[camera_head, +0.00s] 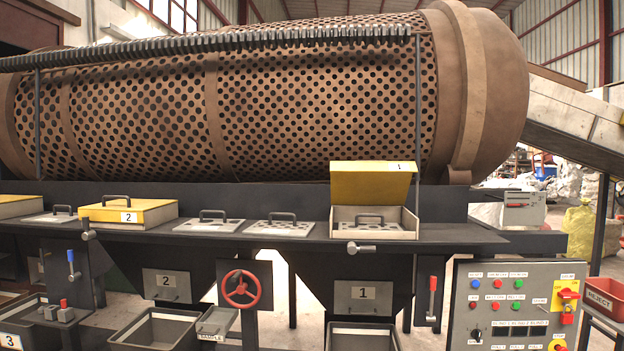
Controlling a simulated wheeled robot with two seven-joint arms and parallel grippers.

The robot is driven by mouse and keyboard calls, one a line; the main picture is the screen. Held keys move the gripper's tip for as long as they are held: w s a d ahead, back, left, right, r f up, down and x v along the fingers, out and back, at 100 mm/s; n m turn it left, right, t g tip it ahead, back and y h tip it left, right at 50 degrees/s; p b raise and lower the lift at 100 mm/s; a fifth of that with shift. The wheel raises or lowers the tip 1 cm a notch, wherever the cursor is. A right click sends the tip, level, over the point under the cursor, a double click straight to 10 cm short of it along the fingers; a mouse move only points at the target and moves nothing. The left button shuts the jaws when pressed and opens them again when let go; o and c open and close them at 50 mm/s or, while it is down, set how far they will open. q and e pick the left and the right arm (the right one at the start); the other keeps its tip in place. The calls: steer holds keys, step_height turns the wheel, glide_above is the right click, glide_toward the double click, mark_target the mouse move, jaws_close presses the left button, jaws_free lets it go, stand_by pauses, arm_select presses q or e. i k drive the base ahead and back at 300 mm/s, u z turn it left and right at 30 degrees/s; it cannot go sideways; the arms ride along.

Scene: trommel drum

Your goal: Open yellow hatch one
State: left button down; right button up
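Yellow hatch one (371,186) stands at the right of the dark deck, below the drum. Its yellow lid is raised, with a "1" label at its top right. Under the lid is a pale box frame (340,228) with a perforated plate and a dark handle (369,217) inside. A grey latch lever (360,247) sticks out at the frame's front edge. Neither of my grippers shows in the head view.
Yellow hatch two (130,211) is shut, to the left. Below are a red handwheel (240,288), a red-handled lever (432,298) and grey bins (170,330). A control panel (515,305) stands at right.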

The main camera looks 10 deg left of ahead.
mark_target(358, 182)
steer(key=u, duration=0.5)
steer(key=i, duration=1.3)
steer(key=z, duration=0.7)
